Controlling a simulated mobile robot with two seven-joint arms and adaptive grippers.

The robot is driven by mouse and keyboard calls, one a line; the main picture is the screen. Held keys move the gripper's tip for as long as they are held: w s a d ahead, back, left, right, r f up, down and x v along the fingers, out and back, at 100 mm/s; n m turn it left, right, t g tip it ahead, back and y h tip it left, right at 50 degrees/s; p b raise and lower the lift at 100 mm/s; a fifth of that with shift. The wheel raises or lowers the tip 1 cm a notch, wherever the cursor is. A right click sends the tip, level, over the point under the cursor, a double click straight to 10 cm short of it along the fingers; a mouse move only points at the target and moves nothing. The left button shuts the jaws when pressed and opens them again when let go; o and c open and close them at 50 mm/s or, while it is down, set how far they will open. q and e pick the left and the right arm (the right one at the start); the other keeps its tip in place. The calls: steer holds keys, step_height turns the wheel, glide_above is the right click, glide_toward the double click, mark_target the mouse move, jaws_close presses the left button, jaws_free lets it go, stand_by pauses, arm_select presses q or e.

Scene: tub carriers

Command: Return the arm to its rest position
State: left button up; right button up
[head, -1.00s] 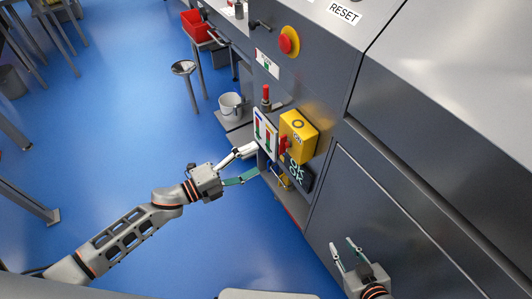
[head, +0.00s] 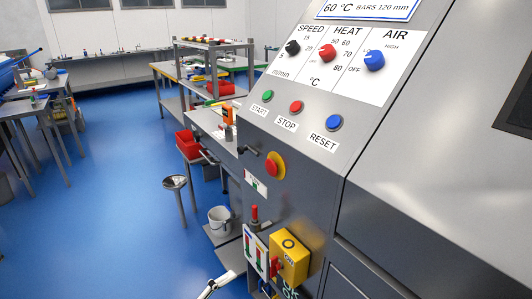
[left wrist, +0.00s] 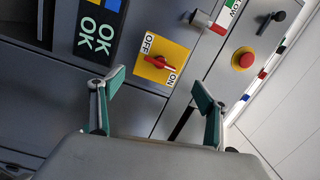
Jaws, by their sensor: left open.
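My left gripper shows in the left wrist view (left wrist: 158,84), its two green-padded fingers spread apart with nothing between them. It faces the machine's front, with a yellow switch box (left wrist: 166,52) beyond the fingers. The box has a red handle (left wrist: 155,63) between OFF and ON labels. In the head view only a pale end part of the left gripper (head: 218,284) shows at the bottom edge, left of the yellow box (head: 290,262). The rest of my left arm is out of the picture there. My right gripper is in neither current view.
The grey machine (head: 300,200) fills the right side, with knobs, push buttons and a red stop button (head: 275,165). A white bucket (head: 220,220), a stool (head: 175,183) and a red bin (head: 188,143) stand left of it. Blue floor (head: 100,200) is open at left.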

arm_select(q)
steer(key=s+a+f+n+y, duration=0.5)
steer(key=s+f+n, duration=0.2)
steer(key=n, duration=0.3)
steer(key=s+a+f+n+g+y, duration=0.1)
steer(key=s+a+f+n+y, duration=0.4)
steer(key=s+n, duration=0.5)
step_height(320, 180, down, 2)
steer(key=shift+f+n+y, duration=0.1)
steer(key=shift+n+y, duration=0.3)
steer(key=shift+n, duration=0.2)
